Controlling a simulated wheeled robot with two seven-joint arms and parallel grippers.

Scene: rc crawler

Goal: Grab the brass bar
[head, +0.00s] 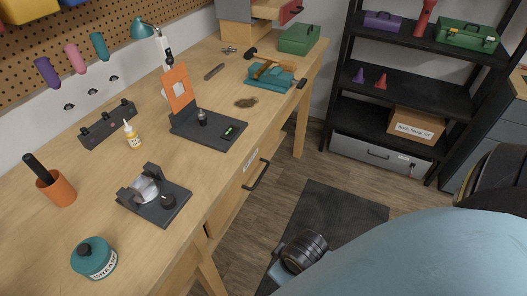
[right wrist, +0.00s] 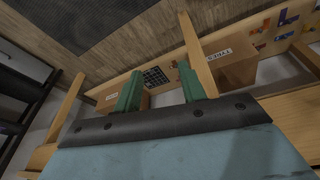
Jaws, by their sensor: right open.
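No brass bar can be made out with certainty. A brass-coloured, bar-like piece (head: 266,68) shows small on top of the teal vise (head: 270,80) at the far end of the workbench in the head view; its exact shape is unclear. My right gripper (right wrist: 160,88) shows in the right wrist view with its two green fingers apart and nothing between them. Boxes and boards lie beyond the fingers, and it is clear of the vise. My left gripper is in neither view.
The wooden workbench (head: 222,170) carries an orange-plated stand (head: 178,90), a dark fixture (head: 166,203), a glue bottle (head: 133,137), an orange cup (head: 57,190), a grease tub (head: 94,260) and a green toolbox (head: 298,40). A black shelf (head: 400,75) stands right.

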